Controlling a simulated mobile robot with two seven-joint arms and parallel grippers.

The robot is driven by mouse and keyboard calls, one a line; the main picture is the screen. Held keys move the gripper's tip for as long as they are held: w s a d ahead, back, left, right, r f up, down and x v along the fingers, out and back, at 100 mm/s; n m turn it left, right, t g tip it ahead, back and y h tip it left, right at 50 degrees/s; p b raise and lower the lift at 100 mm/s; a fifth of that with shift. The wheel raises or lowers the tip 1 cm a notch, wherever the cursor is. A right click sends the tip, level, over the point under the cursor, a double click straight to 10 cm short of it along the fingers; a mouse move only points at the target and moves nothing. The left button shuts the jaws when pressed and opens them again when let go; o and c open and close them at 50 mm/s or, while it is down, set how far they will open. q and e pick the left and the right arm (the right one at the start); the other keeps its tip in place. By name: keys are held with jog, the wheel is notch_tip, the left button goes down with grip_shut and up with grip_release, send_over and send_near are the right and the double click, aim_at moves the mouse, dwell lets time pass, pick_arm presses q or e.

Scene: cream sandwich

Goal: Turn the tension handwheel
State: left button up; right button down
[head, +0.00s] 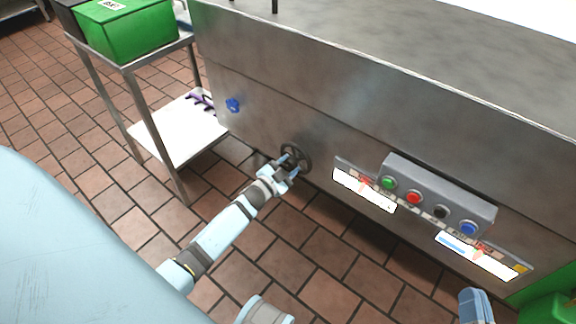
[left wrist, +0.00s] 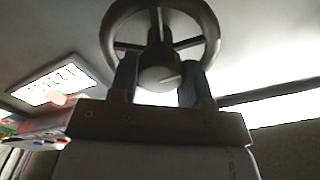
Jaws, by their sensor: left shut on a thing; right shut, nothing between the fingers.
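The tension handwheel (head: 297,154) is a dark spoked wheel on the steel front of the machine. In the left wrist view the handwheel (left wrist: 207,22) fills the top middle, with its round hub facing me. My left gripper (head: 288,163) is at the wheel, and its two fingers (left wrist: 160,82) sit on either side of the hub, shut on it. Part of the wheel's lower rim is hidden behind the gripper. A piece of my right arm (head: 475,306) shows at the lower right of the head view; its fingertips are not visible.
A control box (head: 440,192) with green, red, black and blue buttons sits right of the wheel, between white labels (head: 364,190). A blue knob (head: 233,105) is left of the wheel. A steel cart (head: 148,125) holding a green bin (head: 130,30) stands at the left.

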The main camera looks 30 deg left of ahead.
pick_arm(q)
jog(key=o, duration=0.9)
pick_arm(e)
jog(key=shift+w+r, duration=0.1)
jog(key=shift+w, duration=0.05)
pick_arm(q)
jog(key=shift+s, duration=0.25)
jog(key=s+p, duration=0.1)
jog(key=s, duration=0.3)
jog(key=s+p, duration=0.1)
jog(key=s, duration=0.4)
jog(key=s+a+p, duration=0.1)
jog(key=s, duration=0.3)
jog(key=shift+s, duration=0.15)
pick_arm(e)
notch_tip(320, 180, down, 6)
jog(key=s+d+g+h, duration=0.1)
jog(key=d+g+h, duration=0.1)
jog(key=shift+s+d+g, duration=0.2)
jog(key=shift+g, duration=0.2)
jog(key=shift+w+r, duration=0.1)
jog(key=shift+r, duration=0.15)
